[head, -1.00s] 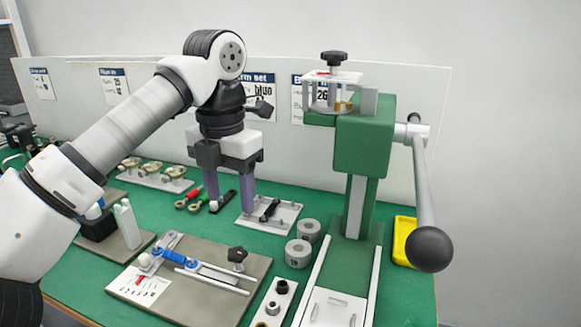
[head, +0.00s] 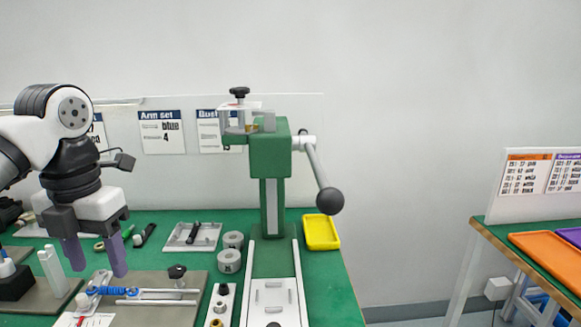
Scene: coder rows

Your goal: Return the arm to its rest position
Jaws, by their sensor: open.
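My gripper (head: 95,256) is at the left of the head view, pointing down with its two purple fingers apart. Nothing is between the fingers. My arm comes in from the left edge, bent at the elbow above the gripper. I cannot tell the exact height of the fingertips above the bench.
A green press (head: 270,160) with a black-balled lever (head: 329,200) stands mid-bench. Beside it are grey rings (head: 229,261), a white tray (head: 191,237) and a yellow tray (head: 321,232). A second table (head: 545,265) with orange and purple trays stands right, across a gap.

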